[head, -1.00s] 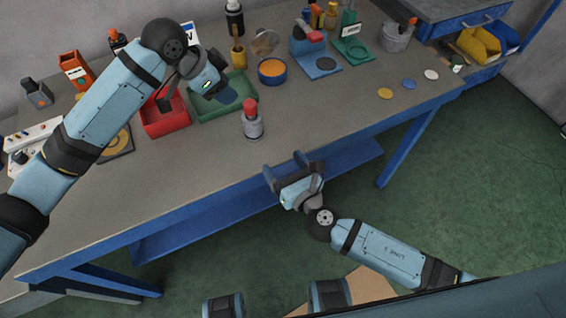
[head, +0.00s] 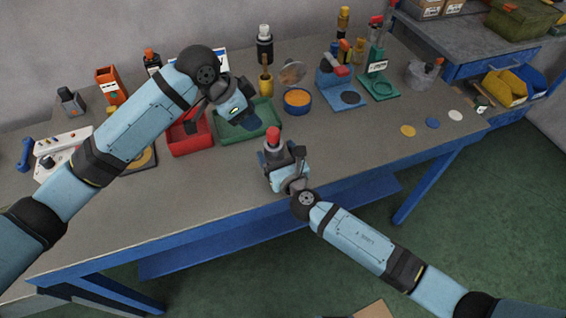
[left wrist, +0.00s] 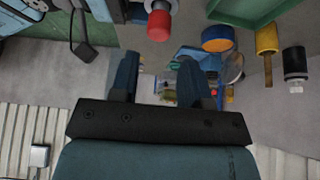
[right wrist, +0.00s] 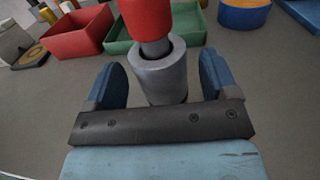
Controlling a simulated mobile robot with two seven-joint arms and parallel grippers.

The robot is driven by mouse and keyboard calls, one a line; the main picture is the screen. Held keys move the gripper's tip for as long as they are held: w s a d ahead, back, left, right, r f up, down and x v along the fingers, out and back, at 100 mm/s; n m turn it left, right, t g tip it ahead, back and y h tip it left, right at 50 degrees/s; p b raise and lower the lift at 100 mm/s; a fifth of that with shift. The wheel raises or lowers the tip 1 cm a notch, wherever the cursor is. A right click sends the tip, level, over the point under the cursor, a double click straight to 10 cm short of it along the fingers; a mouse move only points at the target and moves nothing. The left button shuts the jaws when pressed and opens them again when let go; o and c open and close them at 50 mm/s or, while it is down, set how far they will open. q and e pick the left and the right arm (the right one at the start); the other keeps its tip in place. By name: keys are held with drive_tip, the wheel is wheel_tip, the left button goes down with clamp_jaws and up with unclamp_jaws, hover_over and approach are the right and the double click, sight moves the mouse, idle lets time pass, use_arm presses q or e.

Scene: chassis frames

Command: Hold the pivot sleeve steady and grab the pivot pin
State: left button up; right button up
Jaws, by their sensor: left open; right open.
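The pivot sleeve (right wrist: 160,76) is a grey cylinder standing upright on the table. The pivot pin (head: 272,135) is in it, with its red head on top; the red head also shows in the right wrist view (right wrist: 146,17) and the left wrist view (left wrist: 159,24). My right gripper (right wrist: 165,85) is open with one finger on each side of the sleeve; whether they touch it I cannot tell. In the head view my right gripper (head: 284,155) hides most of the sleeve. My left gripper (head: 249,120) is open and empty, above the green tray, up and left of the pin.
A red bin (head: 190,137) and a green tray (head: 236,139) stand behind and left of the sleeve. A blue bowl of orange stuff (head: 298,101) and a blue fixture (head: 345,99) are to the right. The table's front right is clear apart from small discs (head: 408,131).

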drive_tip(key=shift+w+a, duration=0.1)
drive_tip(key=shift+w, duration=0.05)
drive_tip(key=c, duration=1.1)
use_arm(q)
drive_tip(key=shift+o, duration=0.2)
